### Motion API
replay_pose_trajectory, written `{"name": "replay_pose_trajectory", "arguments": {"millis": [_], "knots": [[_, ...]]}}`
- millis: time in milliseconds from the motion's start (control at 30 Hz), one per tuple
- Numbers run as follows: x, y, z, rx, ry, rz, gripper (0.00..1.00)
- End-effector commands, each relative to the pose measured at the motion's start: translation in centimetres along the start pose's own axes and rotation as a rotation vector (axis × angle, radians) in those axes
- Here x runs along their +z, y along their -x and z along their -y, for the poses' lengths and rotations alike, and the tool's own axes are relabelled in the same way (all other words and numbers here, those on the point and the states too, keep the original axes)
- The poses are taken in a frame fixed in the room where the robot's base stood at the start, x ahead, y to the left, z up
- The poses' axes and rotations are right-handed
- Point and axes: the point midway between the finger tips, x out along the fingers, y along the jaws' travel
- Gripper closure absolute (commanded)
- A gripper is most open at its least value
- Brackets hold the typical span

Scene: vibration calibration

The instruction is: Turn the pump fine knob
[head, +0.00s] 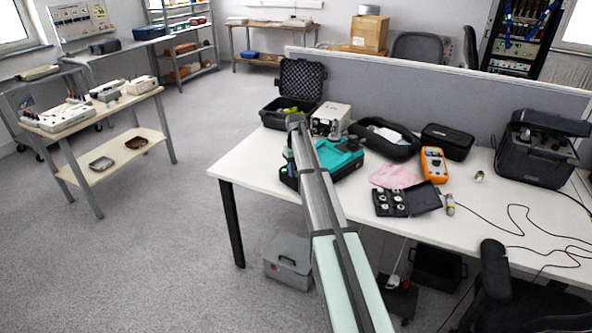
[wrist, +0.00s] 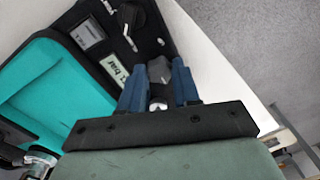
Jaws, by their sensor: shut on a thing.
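The pump is a teal and black case (head: 345,156) near the left end of the white table. In the wrist view its teal body (wrist: 50,88) and black panel (wrist: 94,50) fill the upper left. My gripper (wrist: 158,68) has its two blue fingers on either side of a small grey knob (wrist: 158,71) at the panel's edge and is shut on it. I take this for the fine knob; its markings are hidden. A black knob with a white pointer (wrist: 130,22) sits farther up the panel, apart from my fingers. In the head view my arm hides the gripper's contact.
A beige instrument box (head: 330,120) and an open black case (head: 300,85) stand behind the pump. A black pouch (head: 385,138), orange multimeter (head: 433,164) and pink cloth (head: 396,175) lie to its right. A partition (head: 420,85) closes the table's back.

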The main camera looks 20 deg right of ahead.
Motion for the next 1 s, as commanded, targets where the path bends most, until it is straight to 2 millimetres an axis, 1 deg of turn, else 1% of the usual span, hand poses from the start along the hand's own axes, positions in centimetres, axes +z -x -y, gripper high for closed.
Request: {"name": "replay_pose_trajectory", "arguments": {"millis": [433,467,567,833,933,1000], "knots": [[-0.1,0.1,0.0,0.001,0.010,-0.003,0.99],[-0.1,0.1,0.0,0.001,0.010,-0.003,0.68],[-0.1,0.1,0.0,0.001,0.010,-0.003,0.58],[-0.1,0.1,0.0,0.000,0.009,-0.001,0.58],[-0.1,0.6,0.0,0.000,0.009,-0.002,0.58],[-0.1,1.3,0.0,0.001,0.009,-0.002,0.58]]}}
